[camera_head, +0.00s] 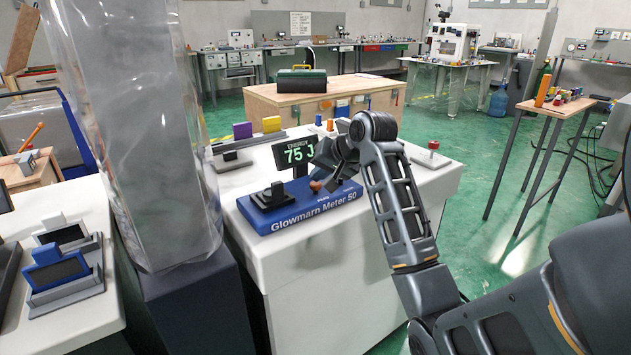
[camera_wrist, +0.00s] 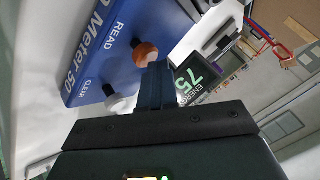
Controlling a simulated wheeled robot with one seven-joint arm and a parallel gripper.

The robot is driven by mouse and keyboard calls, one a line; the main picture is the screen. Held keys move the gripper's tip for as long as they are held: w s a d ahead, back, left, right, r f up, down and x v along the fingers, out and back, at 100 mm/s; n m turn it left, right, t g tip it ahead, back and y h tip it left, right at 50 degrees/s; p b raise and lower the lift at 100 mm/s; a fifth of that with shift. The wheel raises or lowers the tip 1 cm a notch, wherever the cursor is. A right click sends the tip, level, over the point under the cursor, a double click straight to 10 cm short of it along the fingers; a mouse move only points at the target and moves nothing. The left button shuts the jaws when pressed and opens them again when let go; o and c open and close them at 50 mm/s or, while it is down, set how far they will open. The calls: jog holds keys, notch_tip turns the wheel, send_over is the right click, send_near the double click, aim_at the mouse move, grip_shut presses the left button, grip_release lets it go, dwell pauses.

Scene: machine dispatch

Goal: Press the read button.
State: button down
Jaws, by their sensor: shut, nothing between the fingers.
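The blue Glowmarn Meter 50 (camera_head: 300,211) sits on the white counter, and its body also fills the upper left of the wrist view (camera_wrist: 112,38). Its display (camera_head: 296,152) reads ENERGY 75 J. An orange-brown button (camera_wrist: 145,54) stands by the READ label; it shows in the head view (camera_head: 316,186) too. A white button (camera_wrist: 118,103) stands by the CLEAR label. My gripper (camera_wrist: 157,68) is shut and empty, its tips right beside the orange-brown button. I cannot tell whether they touch it. In the head view my gripper (camera_head: 330,172) is over the meter's right part, partly hiding it.
A black holder (camera_head: 271,196) sits on the meter's left end. A red-topped button (camera_head: 433,146) stands at the counter's right. Purple (camera_head: 242,131) and yellow (camera_head: 271,124) blocks stand behind the meter. A wrapped column (camera_head: 140,130) rises on the left. Green floor at right is partly open.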

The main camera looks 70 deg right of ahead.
aim_at(319, 184)
jog(key=shift+r, duration=0.15)
jog(key=shift+r+p, duration=0.85)
jog(key=shift+p, duration=0.35)
notch_tip(319, 184, up, 5)
jog(key=p, duration=0.5)
jog(key=shift+d, duration=0.1)
dwell(0.4)
